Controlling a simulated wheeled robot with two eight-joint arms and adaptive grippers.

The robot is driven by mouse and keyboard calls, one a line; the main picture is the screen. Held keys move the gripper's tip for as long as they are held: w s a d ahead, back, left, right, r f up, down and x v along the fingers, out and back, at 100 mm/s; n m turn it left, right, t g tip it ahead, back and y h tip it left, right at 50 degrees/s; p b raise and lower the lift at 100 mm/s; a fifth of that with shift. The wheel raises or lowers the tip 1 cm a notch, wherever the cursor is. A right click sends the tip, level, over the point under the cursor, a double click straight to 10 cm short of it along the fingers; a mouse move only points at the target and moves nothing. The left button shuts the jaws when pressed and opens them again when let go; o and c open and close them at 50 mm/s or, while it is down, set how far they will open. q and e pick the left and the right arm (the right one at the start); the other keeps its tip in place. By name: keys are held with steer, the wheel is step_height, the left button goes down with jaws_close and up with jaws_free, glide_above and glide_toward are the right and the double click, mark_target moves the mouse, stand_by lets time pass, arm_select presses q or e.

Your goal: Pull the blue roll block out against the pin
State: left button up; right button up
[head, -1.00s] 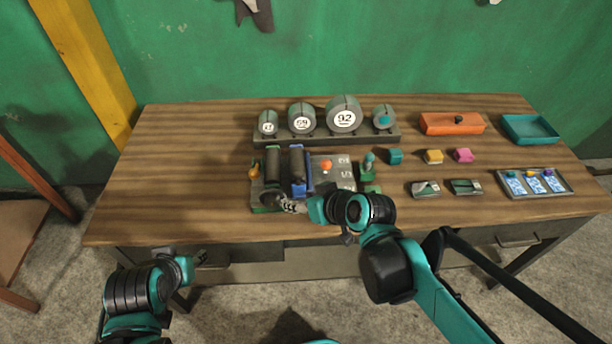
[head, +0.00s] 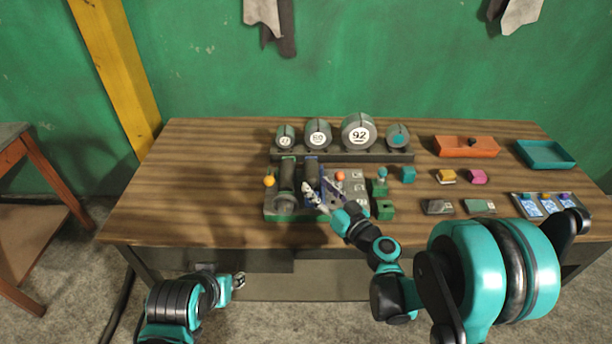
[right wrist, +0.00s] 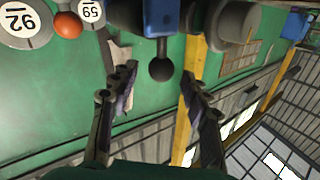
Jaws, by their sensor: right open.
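The blue roll block (head: 323,184) sits on the grey fixture board, second roll from the left, partly hidden by my right gripper. In the right wrist view its blue face (right wrist: 161,18) shows at the top, with a dark ball knob (right wrist: 161,70) sticking out towards me. My right gripper (right wrist: 158,82) is open, one finger on each side of the knob, with visible gaps. In the head view my right gripper (head: 309,190) is at the block's front. My left gripper (head: 239,281) hangs in front of the table, too small to read. I cannot tell which part is the pin.
A green-ended dark roll (head: 287,178) stands just left of the block. An orange ball (head: 340,176) is close on its right. Numbered drums (head: 359,134) stand behind. Small blocks, an orange box (head: 466,147) and a teal tray (head: 545,154) lie right. The table's left is clear.

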mark_target(305, 174)
steer(key=b+x, duration=0.1)
steer(key=x, duration=0.6)
steer(key=shift+w+a, duration=0.1)
steer(key=shift+w, duration=0.05)
jaws_close()
